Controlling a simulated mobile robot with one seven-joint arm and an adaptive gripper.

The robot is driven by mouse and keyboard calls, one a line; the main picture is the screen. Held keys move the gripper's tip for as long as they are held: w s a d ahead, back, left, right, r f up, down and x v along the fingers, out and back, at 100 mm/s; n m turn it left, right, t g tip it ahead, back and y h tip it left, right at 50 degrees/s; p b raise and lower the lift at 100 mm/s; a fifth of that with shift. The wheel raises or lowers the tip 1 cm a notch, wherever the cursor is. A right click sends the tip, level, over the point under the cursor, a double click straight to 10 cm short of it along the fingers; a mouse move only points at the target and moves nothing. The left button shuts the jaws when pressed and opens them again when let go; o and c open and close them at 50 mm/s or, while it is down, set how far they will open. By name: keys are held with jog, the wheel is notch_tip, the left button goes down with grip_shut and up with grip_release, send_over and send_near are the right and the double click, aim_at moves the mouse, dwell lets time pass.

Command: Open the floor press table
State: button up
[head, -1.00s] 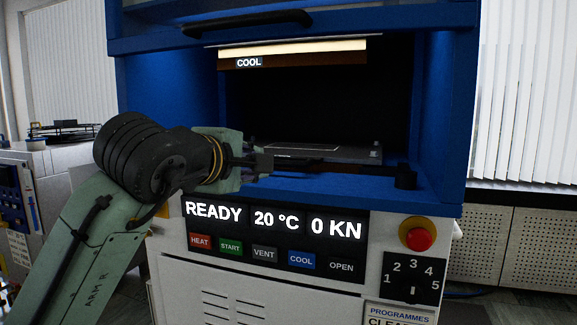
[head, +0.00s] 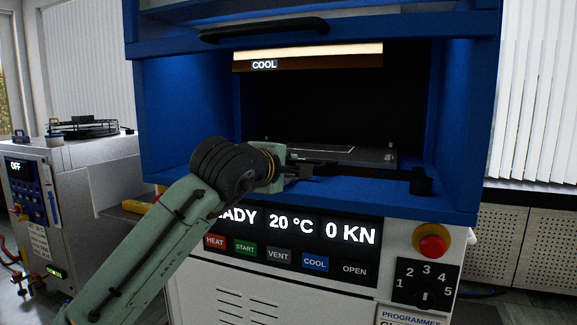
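The floor press is a blue and white cabinet with its blue front guard (head: 400,30) raised. Inside, a flat grey table plate (head: 370,155) lies low in the dark chamber, below a lit upper platen marked COOL (head: 320,60). A dark bar ending in a black knob (head: 421,182) runs along the front of the plate. My gripper (head: 303,171) is at the chamber mouth, at the left part of this bar. Its fingers are small and dark, so their opening and any contact are unclear. The OPEN button (head: 354,269) is on the front panel below.
The display (head: 320,230) shows 20 °C and 0 KN; my arm covers part of its left word. A red stop button (head: 432,245) and programme dial (head: 426,285) are at right. Another machine (head: 70,180) stands at left.

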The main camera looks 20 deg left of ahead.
jog(key=shift+c, duration=0.2)
grip_shut()
dwell(0.4)
